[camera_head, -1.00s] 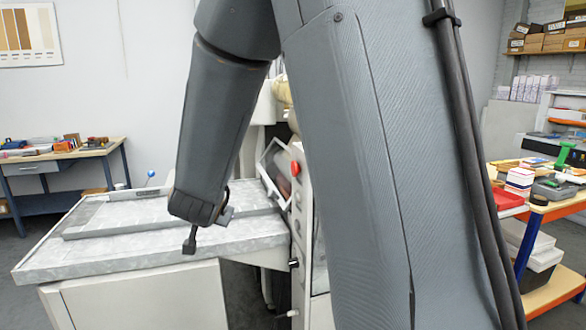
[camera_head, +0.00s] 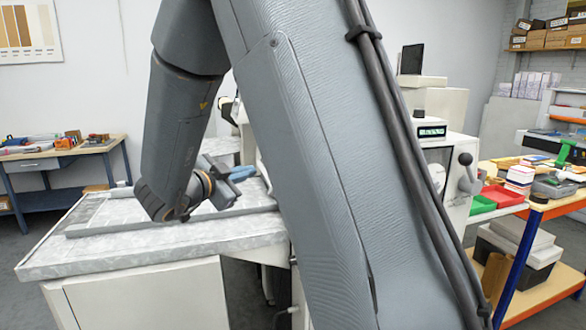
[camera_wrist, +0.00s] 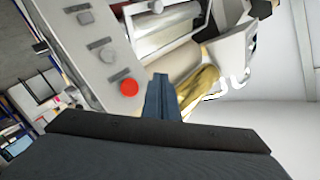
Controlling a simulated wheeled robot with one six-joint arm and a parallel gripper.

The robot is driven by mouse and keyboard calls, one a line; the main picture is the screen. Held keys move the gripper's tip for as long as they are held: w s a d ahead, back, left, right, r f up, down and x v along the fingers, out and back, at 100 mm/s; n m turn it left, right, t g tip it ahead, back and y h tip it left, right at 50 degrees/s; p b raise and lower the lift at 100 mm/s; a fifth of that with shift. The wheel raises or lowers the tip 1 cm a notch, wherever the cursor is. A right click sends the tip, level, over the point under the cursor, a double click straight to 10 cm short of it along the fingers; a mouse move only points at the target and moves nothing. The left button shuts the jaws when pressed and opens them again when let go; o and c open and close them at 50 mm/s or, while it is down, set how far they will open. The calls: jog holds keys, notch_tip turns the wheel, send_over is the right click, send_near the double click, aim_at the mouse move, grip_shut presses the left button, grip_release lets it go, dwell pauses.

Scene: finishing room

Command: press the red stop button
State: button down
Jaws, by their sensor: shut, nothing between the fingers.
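The red stop button (camera_wrist: 129,87) shows in the wrist view as a round red knob on a pale machine panel (camera_wrist: 85,60). It lies just left of my gripper's fingertips (camera_wrist: 160,80). A gap shows between them in the picture; the depth between them is hard to judge. My gripper is shut with nothing in it. In the head view my gripper (camera_head: 240,173) is above the pale worktop (camera_head: 150,240), left of my large arm link. The button is hidden behind my arm in that view.
Two grey controls (camera_wrist: 101,44) sit on the panel near the button. A machine with a lever (camera_head: 466,160) and a loaded workbench (camera_head: 540,205) stand at the right. A blue bench (camera_head: 60,155) is at the left.

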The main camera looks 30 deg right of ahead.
jog(key=s+d+b, duration=0.1)
jog(key=s+d, duration=0.1)
jog(key=d, duration=0.6)
jog(key=shift+s, duration=0.2)
jog(key=shift+d, duration=0.15)
dwell(1.8)
jog(key=shift+s+d, duration=0.1)
jog(key=shift+d, duration=0.25)
jog(key=shift+s+d, duration=0.1)
jog(key=shift+d, duration=0.3)
dwell(0.6)
jog(key=shift+a, duration=0.15)
jog(key=shift+w+a+p, duration=0.2)
jog(key=shift+a+p, duration=0.1)
jog(key=shift+a, duration=0.35)
jog(key=shift+a, duration=0.1)
jog(key=a, duration=0.2)
jog(key=w+a, duration=0.1)
jog(key=a, duration=0.1)
jog(key=shift+w+a+p, duration=0.2)
jog(key=shift+a+p, duration=0.1)
jog(key=shift+p, duration=0.1)
